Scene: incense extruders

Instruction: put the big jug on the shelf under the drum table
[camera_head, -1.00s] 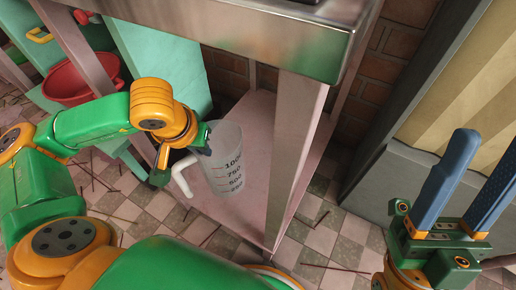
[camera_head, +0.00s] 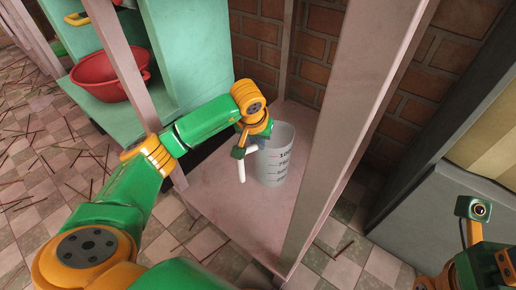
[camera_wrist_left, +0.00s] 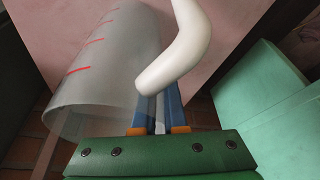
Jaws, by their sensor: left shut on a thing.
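The big jug (camera_head: 275,165) is a clear, upright measuring jug with dark numbers, red marks and a white handle (camera_head: 241,168). My left gripper (camera_head: 254,140) is shut on the handle, near its upper end. In the left wrist view, the jug (camera_wrist_left: 100,75) lies left of the blue fingers (camera_wrist_left: 160,113) and the handle (camera_wrist_left: 183,50) crosses them. The jug is between the table's legs, over the pink shelf (camera_head: 235,212); I cannot tell whether its base touches it. My right wrist shows at the lower right edge, its fingers out of frame.
Pink table legs stand at the left (camera_head: 119,65) and right (camera_head: 345,120) of the shelf, close to my left arm. A red basin (camera_head: 108,78) sits on a teal unit (camera_head: 190,50) at the left. A brick wall (camera_head: 262,45) is behind. The shelf's front is bare.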

